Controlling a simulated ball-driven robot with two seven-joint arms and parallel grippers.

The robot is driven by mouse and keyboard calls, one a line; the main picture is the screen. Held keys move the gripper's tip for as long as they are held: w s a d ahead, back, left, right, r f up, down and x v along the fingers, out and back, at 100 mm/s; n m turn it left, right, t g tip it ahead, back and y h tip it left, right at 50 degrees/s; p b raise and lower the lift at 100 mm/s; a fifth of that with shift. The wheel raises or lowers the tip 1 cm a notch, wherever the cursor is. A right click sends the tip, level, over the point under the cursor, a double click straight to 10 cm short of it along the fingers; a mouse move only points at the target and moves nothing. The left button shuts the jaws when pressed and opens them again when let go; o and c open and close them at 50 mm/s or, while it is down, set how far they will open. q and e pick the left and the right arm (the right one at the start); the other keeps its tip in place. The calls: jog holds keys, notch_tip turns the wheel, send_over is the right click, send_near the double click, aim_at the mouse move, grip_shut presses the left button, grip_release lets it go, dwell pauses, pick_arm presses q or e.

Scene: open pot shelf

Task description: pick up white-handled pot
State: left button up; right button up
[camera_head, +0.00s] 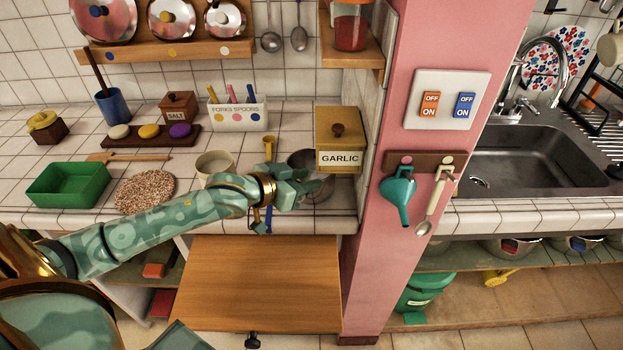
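A metal pot (326,190) stands on the tiled counter beside the garlic box, partly hidden behind my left gripper. No white handle shows on it from here. My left gripper (314,187) is in front of this pot, its fingers overlapping the pot in the picture. I cannot tell whether they touch it or how far apart they are. Under the sink, a pot with a red mark (508,247) and a pot with a blue mark (580,245) stand on the open shelf. I see no pot with a clearly white handle. My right gripper is out of view.
The garlic box (339,140) and the pink pillar (385,240) are close to the right of my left gripper. A cream bowl (213,164) and a yellow utensil (269,148) are near it. A wooden board (255,285) juts out below the counter. Lids (225,18) stand on the wall shelf.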

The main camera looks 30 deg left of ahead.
aim_at(325, 179)
pick_arm(q)
jog(key=b+x, duration=0.1)
jog(key=x, duration=0.3)
jog(key=shift+d+f+b, duration=0.15)
jog(key=shift+f+b, duration=0.25)
jog(key=shift+w+d+f, duration=0.1)
jog(key=shift+w, duration=0.3)
jog(key=shift+s, duration=0.1)
grip_shut()
jog(key=shift+s+f, duration=0.1)
jog(key=shift+f, duration=0.1)
dwell(0.3)
